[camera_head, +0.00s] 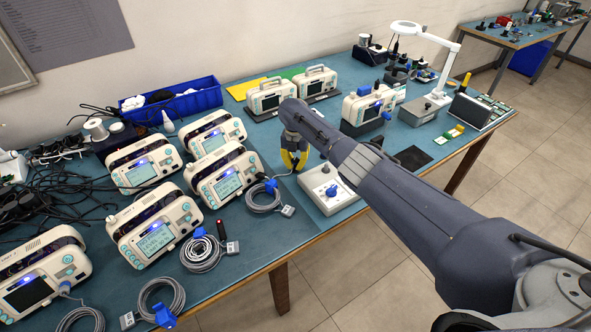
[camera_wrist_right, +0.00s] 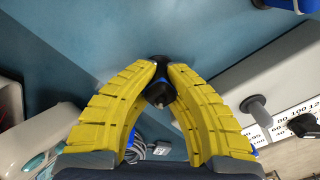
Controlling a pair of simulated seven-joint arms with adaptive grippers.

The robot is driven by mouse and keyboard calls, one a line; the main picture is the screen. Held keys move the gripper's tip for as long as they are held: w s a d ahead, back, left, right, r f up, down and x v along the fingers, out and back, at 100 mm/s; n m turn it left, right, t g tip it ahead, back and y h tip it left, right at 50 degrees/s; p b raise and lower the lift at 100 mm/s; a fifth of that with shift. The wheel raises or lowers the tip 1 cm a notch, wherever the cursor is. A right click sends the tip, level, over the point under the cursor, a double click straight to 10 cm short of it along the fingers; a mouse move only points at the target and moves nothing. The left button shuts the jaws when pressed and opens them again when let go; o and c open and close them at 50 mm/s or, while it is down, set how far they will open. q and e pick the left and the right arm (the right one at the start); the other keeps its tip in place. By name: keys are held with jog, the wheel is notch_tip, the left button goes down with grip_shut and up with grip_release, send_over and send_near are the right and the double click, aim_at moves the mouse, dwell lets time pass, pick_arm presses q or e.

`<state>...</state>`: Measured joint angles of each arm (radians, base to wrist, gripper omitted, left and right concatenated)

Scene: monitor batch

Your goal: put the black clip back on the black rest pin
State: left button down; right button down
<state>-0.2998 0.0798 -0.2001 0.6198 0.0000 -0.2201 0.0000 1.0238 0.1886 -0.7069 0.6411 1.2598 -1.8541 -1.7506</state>
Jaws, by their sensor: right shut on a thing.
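My right gripper (camera_head: 294,159) is above the table, beside a pale test box (camera_head: 335,203) with a blue knob. The clip is too hidden by the gripper to make out in the head view. The test box in the wrist view has a grey post (camera_wrist_right: 257,106) and a black piece (camera_wrist_right: 304,125), apart from the clip. I cannot tell which part is the black rest pin. My left gripper is not in view.
Several white monitors (camera_head: 223,176) stand left of the gripper, with coiled grey cables (camera_head: 203,253) in front. A blue bin (camera_head: 172,105) is at the back. My right arm crosses the table's right side. A dark mat (camera_head: 412,159) lies bare behind it.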

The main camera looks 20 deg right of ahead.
jog(key=shift+f, duration=0.15)
dwell(0.7)
jog(key=c, duration=1.5)
grip_release()
